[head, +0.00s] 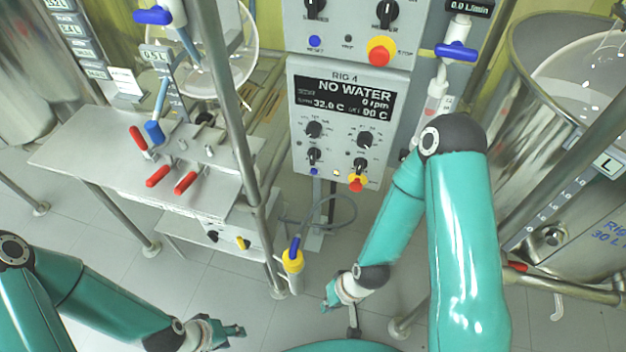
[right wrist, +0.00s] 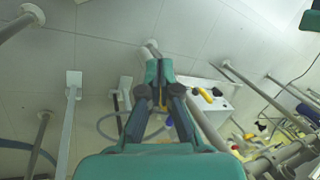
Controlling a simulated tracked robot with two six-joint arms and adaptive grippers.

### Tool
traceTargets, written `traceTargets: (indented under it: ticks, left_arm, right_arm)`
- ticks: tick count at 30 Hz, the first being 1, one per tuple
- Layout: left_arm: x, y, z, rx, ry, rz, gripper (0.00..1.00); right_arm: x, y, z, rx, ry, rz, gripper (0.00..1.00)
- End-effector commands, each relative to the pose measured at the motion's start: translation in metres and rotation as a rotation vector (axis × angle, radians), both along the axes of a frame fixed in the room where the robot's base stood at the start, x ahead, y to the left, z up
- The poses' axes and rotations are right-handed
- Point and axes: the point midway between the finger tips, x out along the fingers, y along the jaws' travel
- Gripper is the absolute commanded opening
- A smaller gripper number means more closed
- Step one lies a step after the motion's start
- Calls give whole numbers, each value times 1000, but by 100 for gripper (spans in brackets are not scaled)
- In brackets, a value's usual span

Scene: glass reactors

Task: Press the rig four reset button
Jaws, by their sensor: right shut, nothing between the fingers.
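The rig 4 panel (head: 345,125) is a white box with a dark screen reading "NO WATER". Its small blue button (head: 314,171) is at the lower left, below the black knobs. My right gripper (head: 328,300) is low in front of the panel and well below the button, apart from it. In the right wrist view the right gripper (right wrist: 158,70) has its fingers together with nothing between them. My left gripper (head: 238,330) is at the bottom of the head view, over the floor; its finger gap is too small to tell.
A steel vessel (head: 505,140) is right.

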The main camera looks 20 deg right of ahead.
Motion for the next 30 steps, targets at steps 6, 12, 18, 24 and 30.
traceTargets:
  ticks: [6,12,18,24,30]
  left_arm:
    - [0,0,-28,0,0,0,40]
    - [0,0,-97,0,0,0,40]
    - [0,0,-181,0,1,0,40]
    - [0,0,-262,0,0,0,40]
    - [0,0,-330,0,0,0,40]
  right_arm:
    - [31,-5,-22,-20,-48,-157,0]
    - [118,-5,-59,10,-207,-647,0]
    - [215,-2,-60,292,-433,-1304,0]
    - [266,2,-32,851,-579,-1855,0]
    - [268,6,1,1547,-582,-2175,0]
